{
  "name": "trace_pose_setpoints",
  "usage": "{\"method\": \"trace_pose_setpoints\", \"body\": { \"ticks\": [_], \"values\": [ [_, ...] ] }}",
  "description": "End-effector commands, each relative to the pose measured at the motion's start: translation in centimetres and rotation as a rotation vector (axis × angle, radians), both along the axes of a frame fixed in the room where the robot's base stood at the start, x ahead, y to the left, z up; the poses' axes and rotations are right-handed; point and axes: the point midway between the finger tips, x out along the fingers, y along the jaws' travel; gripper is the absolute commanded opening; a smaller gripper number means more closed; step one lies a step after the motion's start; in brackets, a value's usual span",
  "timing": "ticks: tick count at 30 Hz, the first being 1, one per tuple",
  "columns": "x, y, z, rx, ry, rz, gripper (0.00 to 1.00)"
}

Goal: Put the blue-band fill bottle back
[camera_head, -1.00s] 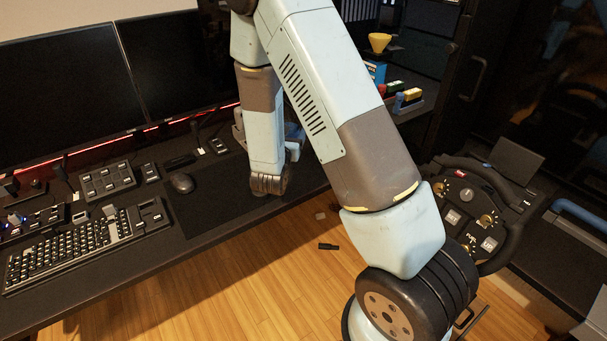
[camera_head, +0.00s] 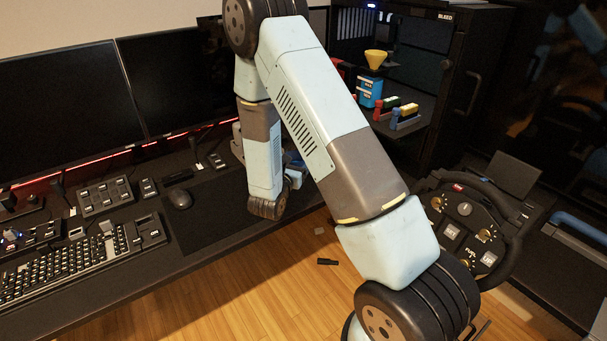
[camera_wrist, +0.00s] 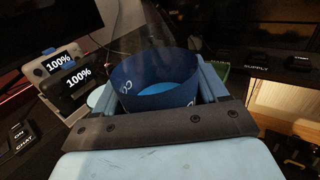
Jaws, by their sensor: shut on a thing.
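My gripper (camera_wrist: 158,88) shows in the wrist view, with its light blue fingers on either side of a round, dark blue banded bottle (camera_wrist: 150,103). The gripper is shut on this bottle. In the head view my arm covers most of the gripper, and the bottle cannot be made out clearly there.
A blue can (camera_head: 369,92) with a yellow funnel (camera_head: 376,59) above it stands in the rack at the back. Small coloured bottles (camera_head: 397,112) sit on the shelf in front. Monitors (camera_head: 60,110), a keyboard (camera_head: 65,268) and a steering wheel (camera_head: 470,225) lie around my arm.

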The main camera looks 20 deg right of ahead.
Motion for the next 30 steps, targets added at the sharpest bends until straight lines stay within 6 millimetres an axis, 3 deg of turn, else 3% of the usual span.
{"method": "trace_pose_setpoints", "body": {
  "ticks": [3,9,17,24,30],
  "values": [
    [1.3,-0.7,-2.0,0.0,0.002,-0.002,0.3],
    [2.8,-1.4,-3.9,0.001,0.001,-0.001,0.3],
    [3.6,-1.8,-5.0,0.001,0.001,0.0,0.3],
    [3.6,-1.9,-7.6,0.0,0.003,-0.002,0.3],
    [3.6,-1.8,-7.9,0.0,0.0,-0.001,0.3]
  ]
}}
